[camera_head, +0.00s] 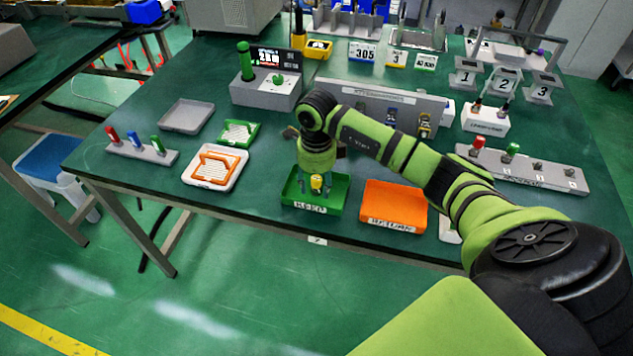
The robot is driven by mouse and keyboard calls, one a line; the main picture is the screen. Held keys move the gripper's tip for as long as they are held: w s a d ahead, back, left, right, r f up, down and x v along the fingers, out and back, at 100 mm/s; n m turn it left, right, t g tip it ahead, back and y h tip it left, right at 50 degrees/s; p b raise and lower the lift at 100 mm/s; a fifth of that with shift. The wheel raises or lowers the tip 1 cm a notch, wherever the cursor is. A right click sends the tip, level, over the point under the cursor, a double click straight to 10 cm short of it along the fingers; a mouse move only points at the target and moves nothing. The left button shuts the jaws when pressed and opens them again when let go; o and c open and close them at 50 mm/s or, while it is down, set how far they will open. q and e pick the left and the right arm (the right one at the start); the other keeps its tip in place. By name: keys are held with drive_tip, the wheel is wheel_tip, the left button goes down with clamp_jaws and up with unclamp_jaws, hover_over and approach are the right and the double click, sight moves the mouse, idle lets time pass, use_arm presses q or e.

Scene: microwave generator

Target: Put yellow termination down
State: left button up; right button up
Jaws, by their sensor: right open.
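The yellow termination (317,183) is a small yellow piece at the green tray, directly below my right wrist. The green tray (333,203) lies near the front edge of the table and has a white label on its front. My right gripper (317,188) points down over this tray, open, with its fingers around the yellow termination. The fingers are small and partly hidden, and I cannot tell whether the piece touches the tray floor. My left gripper is not in view.
An orange tray (394,203) sits right of the green one. A white tray with an orange frame (215,168) sits left. Behind stand a grey block with a green cylinder (246,62) and a long grey rack (375,98). A rack with red and green pieces (530,170) is at right.

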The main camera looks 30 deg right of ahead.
sight(316, 178)
drive_tip(key=shift+r+p, duration=0.45)
drive_tip(key=shift+r, duration=0.25)
wheel_tip(316, 178, up, 12)
drive_tip(key=b, duration=0.3)
drive_tip(key=shift+f, duration=0.2)
drive_tip(key=shift+f, duration=0.1)
